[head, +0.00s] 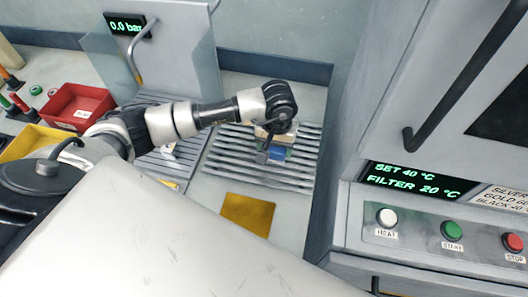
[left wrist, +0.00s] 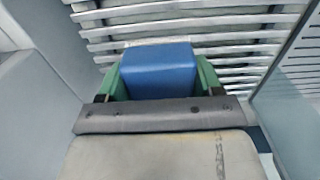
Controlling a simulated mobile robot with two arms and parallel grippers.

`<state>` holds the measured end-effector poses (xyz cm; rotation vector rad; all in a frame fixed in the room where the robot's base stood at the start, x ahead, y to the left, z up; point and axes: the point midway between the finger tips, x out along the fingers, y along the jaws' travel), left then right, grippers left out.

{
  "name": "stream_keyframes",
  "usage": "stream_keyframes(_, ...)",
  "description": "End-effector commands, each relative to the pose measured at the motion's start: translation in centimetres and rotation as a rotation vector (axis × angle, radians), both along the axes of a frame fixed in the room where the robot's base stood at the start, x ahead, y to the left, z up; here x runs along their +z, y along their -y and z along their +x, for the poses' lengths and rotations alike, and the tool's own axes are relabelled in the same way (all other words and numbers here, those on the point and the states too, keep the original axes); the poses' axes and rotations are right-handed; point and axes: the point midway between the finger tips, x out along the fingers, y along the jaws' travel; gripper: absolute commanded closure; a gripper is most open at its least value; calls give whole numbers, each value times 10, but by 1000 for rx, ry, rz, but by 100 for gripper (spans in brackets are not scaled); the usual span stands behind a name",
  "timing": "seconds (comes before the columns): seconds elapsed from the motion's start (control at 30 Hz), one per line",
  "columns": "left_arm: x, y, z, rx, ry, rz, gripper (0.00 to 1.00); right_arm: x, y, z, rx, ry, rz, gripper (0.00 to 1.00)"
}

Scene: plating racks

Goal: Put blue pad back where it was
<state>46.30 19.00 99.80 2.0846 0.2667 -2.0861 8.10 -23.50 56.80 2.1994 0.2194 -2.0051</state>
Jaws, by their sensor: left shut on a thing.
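The blue pad (head: 278,154) is a small blue block, partly hidden by my left gripper (head: 274,142) in the head view. In the left wrist view the blue pad (left wrist: 158,70) sits between the two green fingers of my left gripper (left wrist: 160,78), which is shut on it. Pad and gripper are over the right-hand grey slatted rack (head: 225,166). Slats also show behind the pad in the left wrist view (left wrist: 225,30). I cannot tell whether the pad touches the slats. My right gripper is not in view.
A yellow-brown flat square (head: 247,213) lies in front of the rack. A clear panel and a gauge reading 0.0 bar (head: 126,25) stand behind, left. A red bin (head: 76,106) and a yellow bin (head: 33,141) are at left. A control cabinet (head: 440,210) borders the right.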

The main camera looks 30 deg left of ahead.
Motion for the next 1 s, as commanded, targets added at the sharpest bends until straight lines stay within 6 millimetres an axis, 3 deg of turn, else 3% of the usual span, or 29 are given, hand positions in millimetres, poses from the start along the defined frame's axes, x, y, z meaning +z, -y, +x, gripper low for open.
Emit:
stream_keyframes(0.1, -15, -22, 1, 3, -1, 1, 53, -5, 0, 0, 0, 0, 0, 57)
stream_keyframes(0.27, -22, -36, 3, 0, 0, 0, 53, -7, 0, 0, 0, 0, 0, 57)
stream_keyframes(0.37, -28, -37, 3, -2, 0, -1, 53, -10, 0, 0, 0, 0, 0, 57)
stream_keyframes(0.6, -62, -37, 3, -1, -1, -1, 53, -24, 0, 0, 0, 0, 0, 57)
stream_keyframes(1.0, -66, -37, 3, -2, 2, 1, 53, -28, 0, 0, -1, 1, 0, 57)
